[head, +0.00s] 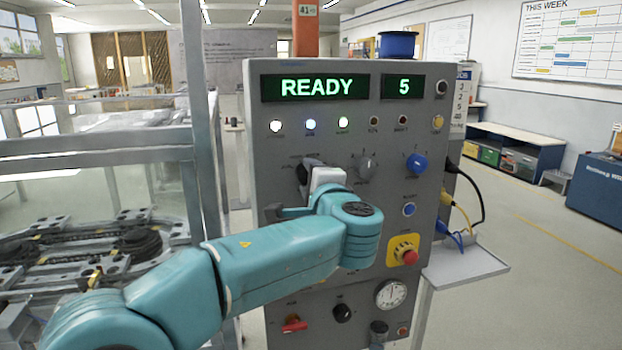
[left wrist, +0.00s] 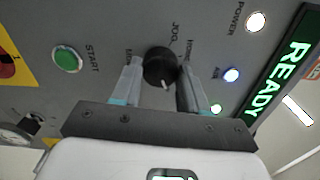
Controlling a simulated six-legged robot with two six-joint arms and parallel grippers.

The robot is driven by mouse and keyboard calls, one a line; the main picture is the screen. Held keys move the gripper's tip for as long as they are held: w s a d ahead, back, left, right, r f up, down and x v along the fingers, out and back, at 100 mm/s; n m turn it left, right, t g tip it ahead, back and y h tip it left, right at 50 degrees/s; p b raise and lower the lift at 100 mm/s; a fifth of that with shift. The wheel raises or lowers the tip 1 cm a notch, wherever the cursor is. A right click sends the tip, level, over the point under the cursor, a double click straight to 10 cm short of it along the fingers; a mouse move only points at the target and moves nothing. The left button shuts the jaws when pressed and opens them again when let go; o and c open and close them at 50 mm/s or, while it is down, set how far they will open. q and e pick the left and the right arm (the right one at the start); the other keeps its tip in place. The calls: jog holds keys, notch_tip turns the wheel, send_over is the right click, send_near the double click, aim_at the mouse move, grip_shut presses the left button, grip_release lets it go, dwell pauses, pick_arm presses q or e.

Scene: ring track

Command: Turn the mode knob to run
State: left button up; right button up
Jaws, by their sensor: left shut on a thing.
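The control panel (head: 350,120) stands upright in front of me. My left gripper (head: 306,178) is at the panel's left side, below the row of lamps. In the left wrist view the black mode knob (left wrist: 160,66) sits between the two fingers (left wrist: 158,78), which are shut on it. A small white mark shows on the knob's lower edge. Labels such as JOG (left wrist: 175,33) surround it; not all can be read, so the setting is unclear. In the head view the gripper and forearm mostly hide the knob. My right gripper is not in view.
A grey knob (head: 366,166) and a blue knob (head: 416,163) are to the right. The red emergency stop (head: 409,256) is below right. The green START button (left wrist: 67,59) is near the fingers. The READY display (head: 315,88) is lit. A metal frame (head: 205,150) stands left.

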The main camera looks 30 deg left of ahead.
pick_arm(q)
jog(key=shift+f, duration=0.1)
jog(key=o, duration=1.1)
jog(key=shift+c, duration=0.2)
jog(key=b+v, duration=0.2)
jog(key=v, duration=1.4)
jog(key=shift+s, duration=0.15)
jog(key=shift+d, duration=0.15)
